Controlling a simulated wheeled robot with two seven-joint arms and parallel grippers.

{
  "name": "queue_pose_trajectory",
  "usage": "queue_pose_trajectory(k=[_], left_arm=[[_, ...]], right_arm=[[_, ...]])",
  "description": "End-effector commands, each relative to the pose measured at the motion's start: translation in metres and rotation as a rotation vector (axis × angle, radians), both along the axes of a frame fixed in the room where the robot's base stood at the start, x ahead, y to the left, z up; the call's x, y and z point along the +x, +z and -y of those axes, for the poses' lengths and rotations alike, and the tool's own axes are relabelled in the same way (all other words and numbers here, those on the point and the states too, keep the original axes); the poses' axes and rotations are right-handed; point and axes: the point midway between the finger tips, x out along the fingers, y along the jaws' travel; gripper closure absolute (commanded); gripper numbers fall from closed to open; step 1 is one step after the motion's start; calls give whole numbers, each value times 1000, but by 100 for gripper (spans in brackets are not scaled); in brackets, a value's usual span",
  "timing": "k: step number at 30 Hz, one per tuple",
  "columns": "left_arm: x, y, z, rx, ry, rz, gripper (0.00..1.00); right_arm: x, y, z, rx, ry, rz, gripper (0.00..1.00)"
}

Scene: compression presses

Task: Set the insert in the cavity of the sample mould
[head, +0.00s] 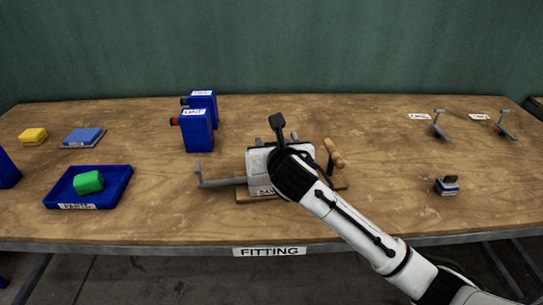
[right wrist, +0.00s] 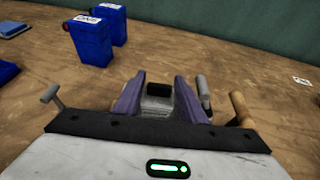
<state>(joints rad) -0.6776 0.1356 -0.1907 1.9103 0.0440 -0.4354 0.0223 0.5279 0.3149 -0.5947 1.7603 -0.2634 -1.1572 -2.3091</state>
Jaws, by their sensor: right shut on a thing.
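My right gripper (right wrist: 158,84) is shut on a small piece with a dark top, which I take to be the insert (right wrist: 158,91). It sits between the purple-grey fingers in the right wrist view. In the head view the white gripper body is over a wooden base (head: 246,197) at the table's middle, with a partly covered label on its front. I take this to be the sample mould's place. The mould and its cavity are hidden behind the gripper, so I cannot tell whether the insert is in it. My left gripper is not in view.
A grey lever (head: 222,182) and a wooden handle (head: 334,154) flank the base. Two blue units (head: 198,132) stand behind. A blue tray (head: 118,188) holds a green block (head: 88,182). A small blue-and-white block with black top (head: 447,187) stands right. The front right is clear.

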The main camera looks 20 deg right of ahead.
Motion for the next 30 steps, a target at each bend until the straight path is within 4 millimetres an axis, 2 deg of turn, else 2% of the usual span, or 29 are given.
queue_pose_trajectory(k=[6, 17, 18, 21, 30], left_arm=[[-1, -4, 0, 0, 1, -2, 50], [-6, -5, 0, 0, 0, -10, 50], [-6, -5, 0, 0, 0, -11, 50], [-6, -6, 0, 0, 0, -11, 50], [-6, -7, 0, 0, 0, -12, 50]], right_arm=[[-1, -31, -1, 2, 1, -2, 89], [0, -35, 0, -1, 0, 0, 89], [-1, -36, 0, -1, 0, -2, 60], [-1, -36, 0, -1, 0, -2, 44], [-1, -35, -1, 0, 0, 0, 44]])
